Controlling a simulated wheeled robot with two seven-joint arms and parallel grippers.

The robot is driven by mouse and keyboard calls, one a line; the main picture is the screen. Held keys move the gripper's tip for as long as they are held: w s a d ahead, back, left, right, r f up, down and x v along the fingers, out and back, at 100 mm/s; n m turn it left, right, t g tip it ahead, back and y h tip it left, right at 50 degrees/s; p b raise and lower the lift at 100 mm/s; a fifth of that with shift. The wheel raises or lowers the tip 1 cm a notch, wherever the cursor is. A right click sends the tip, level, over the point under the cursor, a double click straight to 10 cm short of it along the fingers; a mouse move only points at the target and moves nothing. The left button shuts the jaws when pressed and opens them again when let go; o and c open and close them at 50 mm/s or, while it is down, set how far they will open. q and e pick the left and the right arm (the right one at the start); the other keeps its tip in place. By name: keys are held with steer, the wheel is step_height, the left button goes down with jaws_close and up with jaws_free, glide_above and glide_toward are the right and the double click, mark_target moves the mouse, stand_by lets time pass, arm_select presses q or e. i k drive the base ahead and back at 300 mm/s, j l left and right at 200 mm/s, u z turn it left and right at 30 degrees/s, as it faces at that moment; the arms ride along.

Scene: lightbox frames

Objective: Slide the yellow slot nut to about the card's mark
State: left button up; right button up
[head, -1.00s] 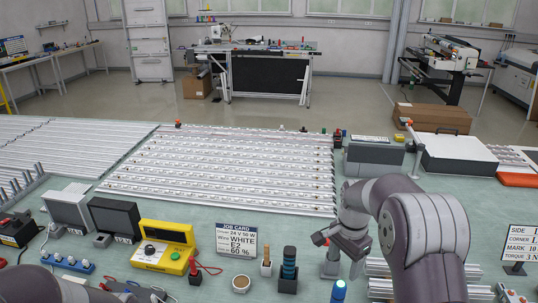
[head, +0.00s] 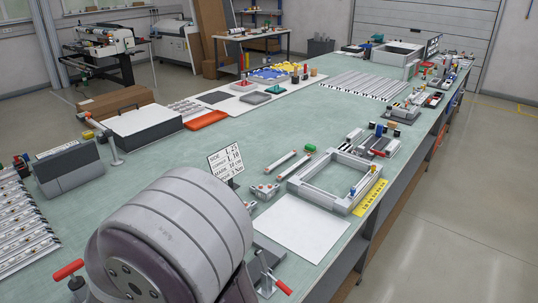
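The card (head: 226,162) stands upright on the bench in the head view. Its print is small; it has lines for side, corner, mark and torque, and the mark line seems to read 10 cm. A rectangular grey profile frame (head: 296,184) lies to the right of the card. Small coloured pieces sit on the frame's right side, but I cannot tell whether one is the yellow slot nut. A yellow printed strip (head: 370,198) lies along the bench edge beside the frame. Neither gripper shows; only a large link of my arm fills the lower left.
A white sheet (head: 300,228) lies in front of the frame. Corner brackets (head: 263,191) and short rods (head: 297,166) lie left of it. A red-handled clamp (head: 268,277) stands at the bottom. An orange-red pad (head: 205,120) lies farther back. Bare green bench (head: 150,175) lies left of the card.

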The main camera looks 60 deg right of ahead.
mark_target(373, 167)
steer(key=j+z, duration=0.1)
steer(key=z, duration=2.85)
steer(key=i, duration=0.05)
